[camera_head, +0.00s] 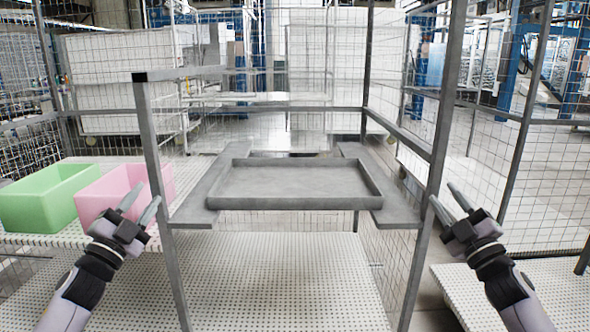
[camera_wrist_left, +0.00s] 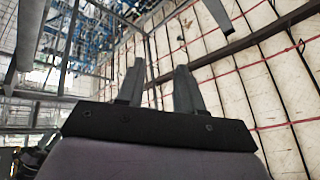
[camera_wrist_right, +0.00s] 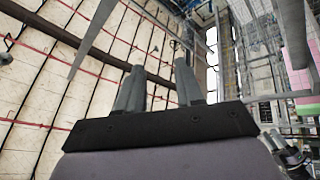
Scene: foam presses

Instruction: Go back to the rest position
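My left gripper (camera_head: 140,204) is raised at the left of the head view, in front of the pink bin and beside the left frame post. Its two fingers are apart with nothing between them, as the left wrist view (camera_wrist_left: 158,80) also shows. My right gripper (camera_head: 446,201) is raised at the right, beside the right frame post. Its fingers are apart and empty, also in the right wrist view (camera_wrist_right: 157,82). Both wrist cameras look up at the ceiling and the cage.
A grey, empty-looking tray (camera_head: 295,203) rests on ledges inside a metal frame (camera_head: 153,150). A green bin (camera_head: 40,205) and a pink bin (camera_head: 97,200) stand on a white perforated table (camera_head: 60,240) at the left. Another perforated surface (camera_head: 275,285) lies below the tray. Wire mesh encloses the area.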

